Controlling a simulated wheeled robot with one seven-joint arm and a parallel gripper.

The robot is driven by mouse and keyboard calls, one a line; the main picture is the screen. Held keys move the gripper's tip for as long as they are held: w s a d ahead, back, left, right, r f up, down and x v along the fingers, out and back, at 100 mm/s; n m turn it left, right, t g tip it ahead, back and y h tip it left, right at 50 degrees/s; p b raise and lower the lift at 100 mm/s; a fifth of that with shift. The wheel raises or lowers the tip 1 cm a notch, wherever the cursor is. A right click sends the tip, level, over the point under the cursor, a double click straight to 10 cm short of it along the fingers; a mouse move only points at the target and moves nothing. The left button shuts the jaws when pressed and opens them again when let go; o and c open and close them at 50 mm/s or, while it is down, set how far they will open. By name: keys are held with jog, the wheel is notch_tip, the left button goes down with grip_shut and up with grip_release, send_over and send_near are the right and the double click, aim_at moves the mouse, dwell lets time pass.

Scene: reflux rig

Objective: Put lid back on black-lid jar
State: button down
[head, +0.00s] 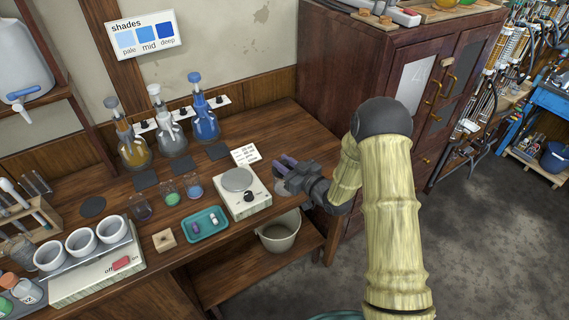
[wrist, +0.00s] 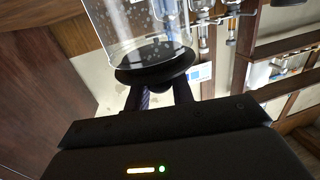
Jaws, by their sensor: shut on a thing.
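My gripper (head: 284,166) is at the right end of the wooden bench, just right of the balance. In the wrist view my gripper (wrist: 163,82) has both fingers against a round black lid (wrist: 155,65) and is shut on it. A clear glass jar (wrist: 135,22) lies directly beyond the lid, its end against or very close to it. I cannot tell whether the lid is seated on the jar. In the head view a faint clear shape, perhaps the jar (head: 280,187), shows beside my fingers. The lid is hard to make out there.
The balance (head: 243,199) stands close left of my gripper, with a teal tray (head: 205,224) beyond it. Several flasks (head: 205,120) stand at the wall. A dark cabinet (head: 330,90) rises at the back right. A bucket (head: 279,235) sits on the lower shelf.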

jog(key=shift+f+b, duration=0.4)
jog(key=shift+f, duration=0.05)
jog(key=c, duration=1.3)
grip_release()
jog(key=shift+w, duration=0.1)
jog(key=shift+o, duration=0.5)
jog(key=shift+d, duration=0.2)
jog(key=shift+a+r, duration=0.2)
jog(key=shift+a, duration=0.05)
jog(key=shift+s+r+p, duration=0.2)
jog(key=shift+r+p, duration=0.45)
jog(key=shift+p, duration=0.3)
jog(key=b+v, duration=0.3)
jog(key=v, duration=0.9)
jog(key=shift+w+f, duration=0.15)
jog(key=shift+f, duration=0.05)
